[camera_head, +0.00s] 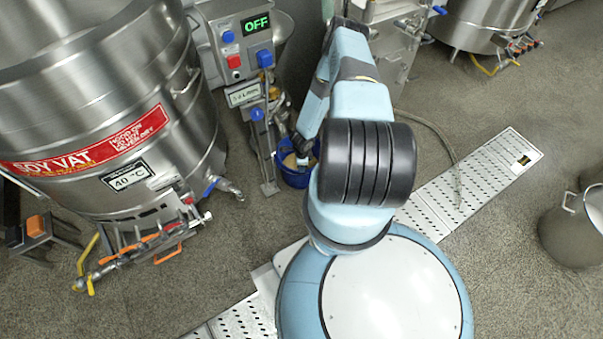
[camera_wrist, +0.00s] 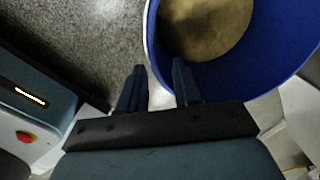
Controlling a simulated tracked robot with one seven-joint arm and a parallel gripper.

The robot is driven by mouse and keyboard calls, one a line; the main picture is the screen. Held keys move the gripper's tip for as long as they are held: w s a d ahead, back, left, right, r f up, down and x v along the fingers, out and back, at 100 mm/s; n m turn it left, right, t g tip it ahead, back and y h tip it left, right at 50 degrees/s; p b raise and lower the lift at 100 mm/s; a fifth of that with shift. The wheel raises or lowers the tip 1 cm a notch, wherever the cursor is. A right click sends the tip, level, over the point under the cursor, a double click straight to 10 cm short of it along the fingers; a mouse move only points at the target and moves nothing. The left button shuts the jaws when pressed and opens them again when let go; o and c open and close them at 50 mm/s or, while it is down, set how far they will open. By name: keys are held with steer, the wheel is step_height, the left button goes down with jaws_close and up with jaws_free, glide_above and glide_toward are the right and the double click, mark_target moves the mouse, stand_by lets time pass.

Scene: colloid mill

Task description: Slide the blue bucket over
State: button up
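The blue bucket (camera_head: 296,178) stands on the floor beside the mill, partly hidden by my arm in the head view. Tan-coloured contents show inside it. In the wrist view the bucket (camera_wrist: 275,72) fills the upper right, with its pale rim running down towards my gripper (camera_wrist: 158,78). My two dark fingers are apart. The left finger is outside the bucket wall and the right finger is over the inside, with the rim between them. I cannot tell whether either finger touches the wall. In the head view the gripper is small and mostly hidden by my arm.
The mill (camera_head: 250,40) with a green "OFF" display stands behind the bucket. A large steel soy vat (camera_head: 90,110) with taps and hoses is at left. A perforated floor drain (camera_head: 470,190) crosses the floor. A steel can (camera_head: 572,228) stands at right. Open floor lies between.

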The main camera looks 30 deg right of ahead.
mark_target(302, 175)
steer(key=f, duration=0.8)
steer(key=shift+w+d+f, duration=0.15)
steer(key=shift+w+f, duration=0.05)
steer(key=shift+f, duration=0.05)
jaws_close()
stand_by(1.2)
